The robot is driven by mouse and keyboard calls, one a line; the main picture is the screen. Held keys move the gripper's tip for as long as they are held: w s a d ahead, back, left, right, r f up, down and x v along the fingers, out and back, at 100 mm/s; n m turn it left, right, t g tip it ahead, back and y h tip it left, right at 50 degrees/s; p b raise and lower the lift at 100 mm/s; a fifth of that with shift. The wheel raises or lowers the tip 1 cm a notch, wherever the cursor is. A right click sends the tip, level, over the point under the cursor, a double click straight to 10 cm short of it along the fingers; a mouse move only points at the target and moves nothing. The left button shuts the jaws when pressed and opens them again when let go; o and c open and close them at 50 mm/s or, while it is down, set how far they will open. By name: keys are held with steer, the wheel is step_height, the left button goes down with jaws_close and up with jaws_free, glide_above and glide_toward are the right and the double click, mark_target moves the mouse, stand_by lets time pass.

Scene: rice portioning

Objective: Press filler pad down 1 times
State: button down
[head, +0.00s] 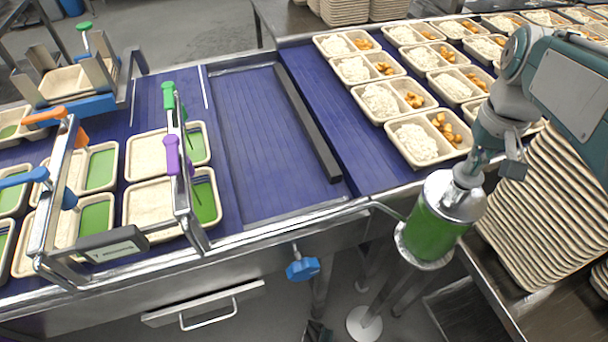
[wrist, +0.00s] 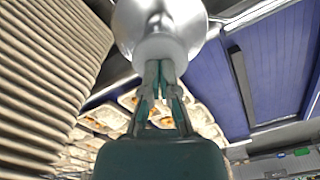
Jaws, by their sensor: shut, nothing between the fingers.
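The filler is a cylinder with green contents (head: 432,235) and a shiny metal top (head: 452,196), standing at the front edge of the conveyor in the head view. Its metal top also shows at the top of the wrist view (wrist: 160,15), with a pale round pad (wrist: 162,47) at its middle. My gripper (head: 467,172) points down over the top in the head view. In the wrist view my gripper (wrist: 160,68) is shut and empty, its fingertips at the pale pad. I cannot tell if they touch it or stay just apart. My fingers partly hide the pad.
Trays with rice and orange food (head: 425,138) fill the right conveyor lane. Trays with green portions (head: 150,200) stand at left under a metal frame with coloured handles. A tall stack of empty trays (head: 545,200) is close to my arm. The middle lane (head: 265,140) is empty.

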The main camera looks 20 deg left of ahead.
steer(key=shift+f, duration=0.45)
steer(key=shift+r, duration=2.35)
steer(key=shift+r, duration=0.1)
step_height(320, 180, up, 6)
steer(key=shift+f, duration=0.1)
